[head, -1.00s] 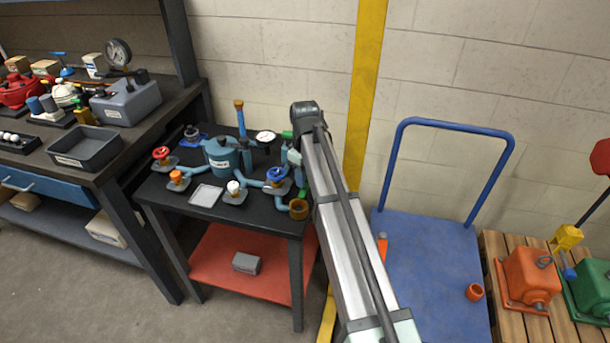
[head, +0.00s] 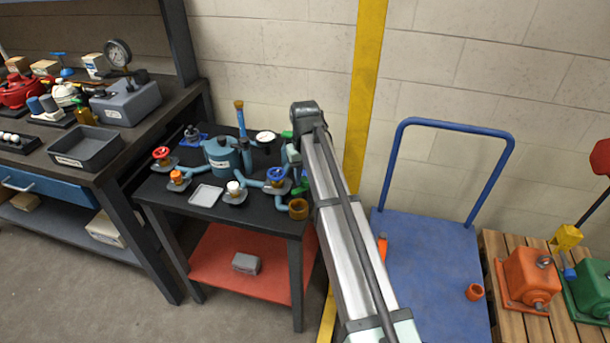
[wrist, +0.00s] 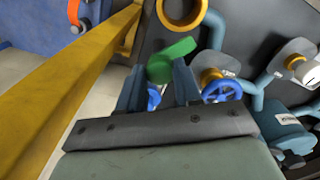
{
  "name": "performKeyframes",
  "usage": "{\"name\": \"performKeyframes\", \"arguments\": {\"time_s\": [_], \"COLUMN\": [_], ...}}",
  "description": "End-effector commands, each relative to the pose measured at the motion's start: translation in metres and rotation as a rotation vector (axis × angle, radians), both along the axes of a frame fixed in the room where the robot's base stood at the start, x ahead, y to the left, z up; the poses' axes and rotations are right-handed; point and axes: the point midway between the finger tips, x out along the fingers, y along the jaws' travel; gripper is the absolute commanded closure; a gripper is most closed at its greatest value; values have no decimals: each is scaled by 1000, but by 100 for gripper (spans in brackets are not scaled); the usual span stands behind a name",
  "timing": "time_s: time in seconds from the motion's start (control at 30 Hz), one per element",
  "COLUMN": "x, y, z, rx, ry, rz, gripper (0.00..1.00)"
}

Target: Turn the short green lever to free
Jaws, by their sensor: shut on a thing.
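In the wrist view, the short green lever (wrist: 176,50) sits between the fingertips of my gripper (wrist: 158,74), with its rounded upper part showing past them. My gripper is shut on it; the fingers hide its lower part and its pivot. In the head view, my gripper (head: 291,156) is at the right side of the small black table, largely hidden behind my arm. Any free marking is not readable.
A blue handwheel (wrist: 222,91) stands close to the right of my gripper. A brass-coloured ring (wrist: 182,12) lies beyond it. A yellow post (head: 366,80) runs close along the table's right side. A teal tank (head: 221,155) and several valves crowd the tabletop.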

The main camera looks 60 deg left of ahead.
Motion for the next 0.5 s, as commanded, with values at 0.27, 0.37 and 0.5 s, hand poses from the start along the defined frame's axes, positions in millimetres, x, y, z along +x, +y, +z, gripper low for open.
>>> {"name": "performKeyframes", "arguments": {"time_s": [0.27,0.37,0.5], "x": [0,0,0], "y": [0,0,0], "z": [-1,-1,-1], "rx": [-1,-1,-1], "ry": [0,0,0], "rz": [-263,-358,-489], "gripper": [97,97,97]}}
